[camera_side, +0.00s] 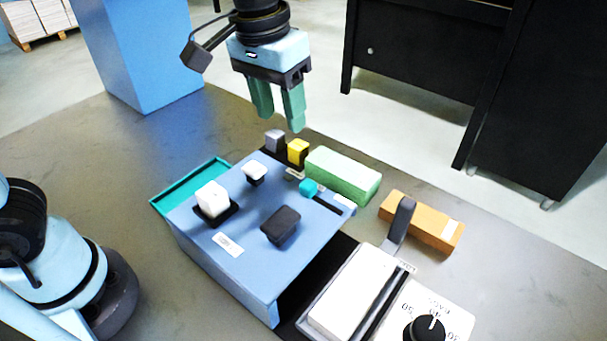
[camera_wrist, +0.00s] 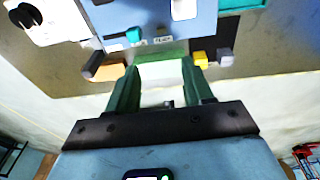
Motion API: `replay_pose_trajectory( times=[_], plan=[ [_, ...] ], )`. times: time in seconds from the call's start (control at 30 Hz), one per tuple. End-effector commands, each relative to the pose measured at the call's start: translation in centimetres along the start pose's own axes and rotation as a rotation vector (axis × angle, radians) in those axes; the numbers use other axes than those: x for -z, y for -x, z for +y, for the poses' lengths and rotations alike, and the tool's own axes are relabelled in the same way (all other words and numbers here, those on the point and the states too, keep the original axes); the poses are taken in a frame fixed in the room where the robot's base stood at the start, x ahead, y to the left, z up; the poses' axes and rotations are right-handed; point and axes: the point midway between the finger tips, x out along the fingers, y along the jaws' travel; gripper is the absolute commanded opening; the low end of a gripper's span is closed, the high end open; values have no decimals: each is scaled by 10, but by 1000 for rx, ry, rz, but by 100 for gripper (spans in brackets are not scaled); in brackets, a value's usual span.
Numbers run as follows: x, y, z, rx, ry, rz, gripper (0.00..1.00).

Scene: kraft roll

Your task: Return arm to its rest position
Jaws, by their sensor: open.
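My gripper (camera_side: 279,115) hangs in the air above the back edge of the blue box (camera_side: 255,225), fingers pointing down. Its two green fingers are apart, with nothing held between them. In the wrist view, the fingers of my gripper (camera_wrist: 160,72) frame a pale green block (camera_wrist: 161,74), which lies well below them on the table. In the side view this green block (camera_side: 343,176) lies behind the blue box, to the right of and below the fingers. The gripper touches nothing.
The blue box carries a white block (camera_side: 211,196), a dark block (camera_side: 281,225) and a teal piece (camera_side: 308,187). Behind it stand a yellow block (camera_side: 298,150) and a grey one (camera_side: 275,139). An orange block (camera_side: 422,222), lever panel (camera_side: 352,290) and dial (camera_side: 425,328) are right.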

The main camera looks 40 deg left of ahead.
Motion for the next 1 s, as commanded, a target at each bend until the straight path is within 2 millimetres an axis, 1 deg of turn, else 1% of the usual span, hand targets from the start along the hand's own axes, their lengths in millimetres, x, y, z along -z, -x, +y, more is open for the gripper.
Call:
replay_pose_trajectory(
  times=[0.03, 0.2, 0.3, 0.43, 0.5, 0.63, 1.0],
  plan=[
    [-5, -4, -18, -9, 8, 45, 51],
    [-20, -22, -64, -21, 4, 204, 51],
    [-31, -33, -88, -11, 0, 297, 51],
    [-44, -48, -112, 13, -6, 397, 51],
    [-49, -54, -121, 27, -9, 436, 51],
    [-54, -61, -130, 43, -14, 479, 51],
    [-55, -62, -132, 48, -17, 489, 51]
  ],
)
